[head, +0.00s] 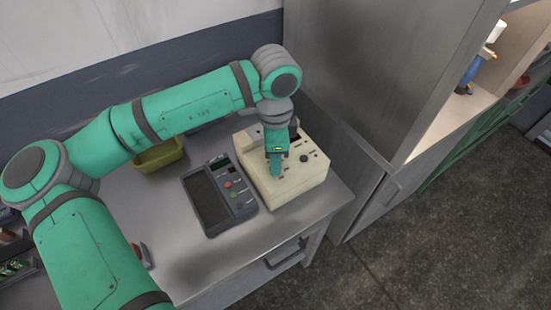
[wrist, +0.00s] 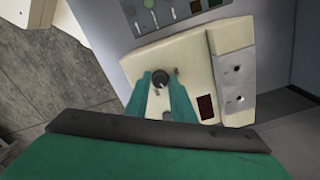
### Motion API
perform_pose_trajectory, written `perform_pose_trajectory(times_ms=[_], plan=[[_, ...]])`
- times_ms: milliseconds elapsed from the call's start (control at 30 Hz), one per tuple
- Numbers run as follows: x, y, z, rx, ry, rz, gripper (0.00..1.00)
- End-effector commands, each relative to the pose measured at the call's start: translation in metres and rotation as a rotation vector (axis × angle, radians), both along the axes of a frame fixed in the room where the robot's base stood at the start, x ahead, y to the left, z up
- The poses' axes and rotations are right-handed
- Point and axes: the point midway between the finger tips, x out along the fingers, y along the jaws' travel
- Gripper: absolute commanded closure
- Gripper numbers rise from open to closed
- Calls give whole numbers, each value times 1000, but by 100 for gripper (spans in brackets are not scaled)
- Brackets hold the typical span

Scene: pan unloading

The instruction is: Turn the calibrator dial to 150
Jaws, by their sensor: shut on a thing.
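The calibrator is a cream box (head: 312,182) on the metal table in the head view, and its panel (wrist: 190,50) fills the middle of the wrist view. My gripper (head: 275,174) points down at its top. In the wrist view, the green fingers of my gripper (wrist: 160,82) are shut on a dark round dial (wrist: 159,80). In the head view my fingers hide this dial. A second black knob (head: 304,158) is to the right of my gripper, clear of it. The scale and the dial's reading are too small to read.
A dark handheld meter (head: 210,203) with coloured buttons lies left of the calibrator. An olive bin (head: 160,156) stands at the back left. A tall grey cabinet (head: 365,80) rises close behind and right. The table's front strip is clear.

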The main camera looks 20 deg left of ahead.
Motion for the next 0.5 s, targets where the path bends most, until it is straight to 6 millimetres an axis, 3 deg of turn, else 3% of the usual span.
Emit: perform_pose_trajectory(times_ms=[500], plan=[[2,-2,0,-10,-9,-400,100]])
